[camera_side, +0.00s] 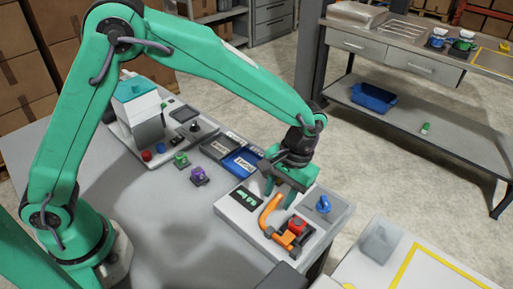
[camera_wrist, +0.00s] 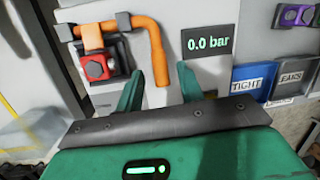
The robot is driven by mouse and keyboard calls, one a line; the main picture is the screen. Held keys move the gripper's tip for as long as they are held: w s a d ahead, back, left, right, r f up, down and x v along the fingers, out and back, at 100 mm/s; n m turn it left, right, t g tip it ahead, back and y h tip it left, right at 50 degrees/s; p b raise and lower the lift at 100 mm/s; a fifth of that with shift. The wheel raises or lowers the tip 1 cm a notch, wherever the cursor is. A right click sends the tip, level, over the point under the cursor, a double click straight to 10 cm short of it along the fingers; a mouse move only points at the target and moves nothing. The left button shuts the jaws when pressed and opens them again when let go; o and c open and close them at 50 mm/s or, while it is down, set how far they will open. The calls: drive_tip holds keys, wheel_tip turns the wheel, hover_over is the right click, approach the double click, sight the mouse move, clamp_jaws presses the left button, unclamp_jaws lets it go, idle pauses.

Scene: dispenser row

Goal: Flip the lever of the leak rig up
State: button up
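The leak rig (camera_side: 232,213) is a pale panel with a dark display (camera_side: 246,197); in the wrist view the display (camera_wrist: 208,43) reads 0.0 bar in green. Its orange lever (camera_side: 269,211) is bent. In the wrist view the lever (camera_wrist: 158,60) runs right from its mount, then turns down towards my gripper. A red part (camera_side: 297,225) sits in a dark holder beside it, also visible in the wrist view (camera_wrist: 96,68). My gripper (camera_side: 281,187) is open. In the wrist view its fingers (camera_wrist: 160,88) stand either side of the lever's end, with gaps showing; contact is not visible.
A blue tray (camera_wrist: 252,82) labelled TIGHT and a grey tray (camera_wrist: 288,80) labelled LEAKS lie beside the rig. Green (camera_side: 181,159) and purple (camera_side: 199,176) parts stand on the table.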

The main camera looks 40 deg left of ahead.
idle(0.3)
drive_tip(key=v, duration=0.7)
drive_tip(key=shift+r, duration=0.4)
drive_tip(key=shift+w+d, duration=0.1)
drive_tip(key=shift+w, duration=0.1)
drive_tip(key=shift+w+f+g+y, duration=0.6)
drive_tip(key=shift+w+g, duration=0.1)
drive_tip(key=shift+g, duration=0.3)
drive_tip(key=shift+f, duration=0.1)
drive_tip(key=shift+s+d+x, duration=0.1)
drive_tip(key=shift+x, duration=1.8)
drive_tip(key=shift+s+d+x, duration=0.1)
drive_tip(key=shift+x, duration=1.85)
drive_tip(key=shift+c, duration=0.5)
clamp_jaws()
